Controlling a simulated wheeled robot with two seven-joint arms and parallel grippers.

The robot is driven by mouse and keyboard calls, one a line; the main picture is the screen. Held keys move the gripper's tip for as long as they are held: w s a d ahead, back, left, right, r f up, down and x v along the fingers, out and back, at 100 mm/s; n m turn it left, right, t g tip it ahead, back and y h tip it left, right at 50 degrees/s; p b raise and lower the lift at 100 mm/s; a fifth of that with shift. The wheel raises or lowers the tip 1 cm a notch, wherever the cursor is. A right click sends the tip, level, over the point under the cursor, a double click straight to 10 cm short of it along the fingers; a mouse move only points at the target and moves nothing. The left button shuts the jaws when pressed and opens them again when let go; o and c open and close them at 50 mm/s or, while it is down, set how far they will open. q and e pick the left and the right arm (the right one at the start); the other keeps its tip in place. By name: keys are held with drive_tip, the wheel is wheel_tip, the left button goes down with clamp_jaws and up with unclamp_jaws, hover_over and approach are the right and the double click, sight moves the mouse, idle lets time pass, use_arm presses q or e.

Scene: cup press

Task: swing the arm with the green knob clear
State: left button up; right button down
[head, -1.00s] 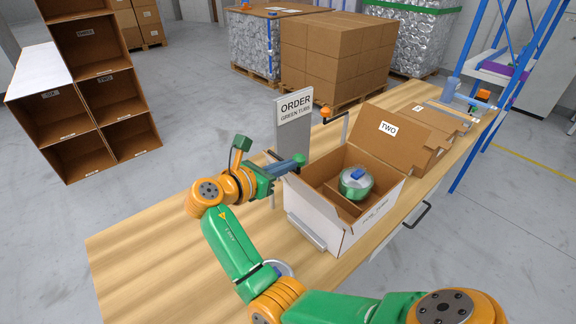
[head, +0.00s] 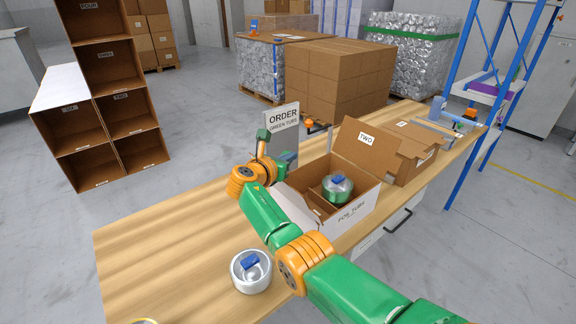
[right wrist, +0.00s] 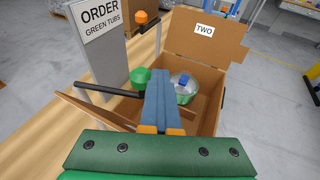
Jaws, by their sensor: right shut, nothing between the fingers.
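The green knob (right wrist: 140,77) shows in the right wrist view at the end of a black arm (right wrist: 108,91) on a thin post, over the near left part of the open box (right wrist: 209,100). My right gripper (right wrist: 159,76) is shut and empty, just right of the knob; whether they touch I cannot tell. In the head view the right gripper (head: 291,158) is by the left edge of the box (head: 352,208), and the knob is hidden there. A green tub (head: 337,187) with a blue handle sits in the box. My left gripper is not in view.
The order sign (head: 283,117) stands behind the gripper, with an orange knob (right wrist: 140,17) on another post nearby. A silver tub (head: 250,272) with a blue handle stands on the table (head: 170,240).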

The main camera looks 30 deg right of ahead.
drive_tip(key=shift+w+d+f, duration=0.15)
drive_tip(key=shift+w+d, duration=0.1)
drive_tip(key=shift+d, duration=0.15)
idle(0.5)
